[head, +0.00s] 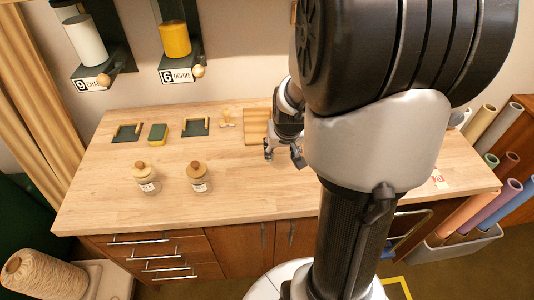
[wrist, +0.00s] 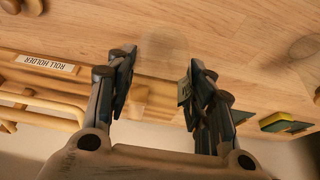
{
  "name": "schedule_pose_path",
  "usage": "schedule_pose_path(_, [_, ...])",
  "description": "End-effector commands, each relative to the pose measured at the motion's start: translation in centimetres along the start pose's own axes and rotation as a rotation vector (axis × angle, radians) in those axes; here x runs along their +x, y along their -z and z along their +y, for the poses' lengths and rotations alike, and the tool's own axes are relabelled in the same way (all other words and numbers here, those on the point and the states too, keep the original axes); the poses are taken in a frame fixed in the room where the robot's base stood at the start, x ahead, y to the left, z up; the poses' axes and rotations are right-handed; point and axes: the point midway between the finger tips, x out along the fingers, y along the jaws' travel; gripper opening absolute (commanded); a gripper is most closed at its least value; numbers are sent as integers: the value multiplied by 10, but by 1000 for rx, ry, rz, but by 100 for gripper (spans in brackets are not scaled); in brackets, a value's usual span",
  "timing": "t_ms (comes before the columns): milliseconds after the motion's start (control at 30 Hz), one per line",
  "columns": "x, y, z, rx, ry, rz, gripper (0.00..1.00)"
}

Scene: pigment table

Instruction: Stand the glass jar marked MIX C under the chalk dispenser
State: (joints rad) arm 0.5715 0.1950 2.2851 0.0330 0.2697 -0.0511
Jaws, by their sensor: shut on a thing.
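My gripper (wrist: 158,82) is shut on a clear glass jar (wrist: 165,48), which shows only as a faint pale shape between the fingers in the wrist view. No marking on it can be read. In the head view my gripper (head: 284,154) is low over the table, right of its middle, and my arm hides much of it. Two other stoppered glass jars, one at left (head: 147,186) and one beside it (head: 200,185), stand on the table; their labels are too small to read. The chalk dispenser (head: 86,42), with a white cylinder and a CHALK plate, hangs on the wall at upper left.
The ochre dispenser (head: 175,40) hangs right of the chalk one. A wooden roll holder (wrist: 45,64) is close to my gripper. The table's front left is clear.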

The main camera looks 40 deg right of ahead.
Motion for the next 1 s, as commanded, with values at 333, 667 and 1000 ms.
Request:
schedule_pose_path(333, [32,-13,0,0,0,0,18])
schedule_pose_path(667, [58,-23,0,-1,0,3,18])
schedule_pose_path(1000, [60,-25,0,0,0,1,54])
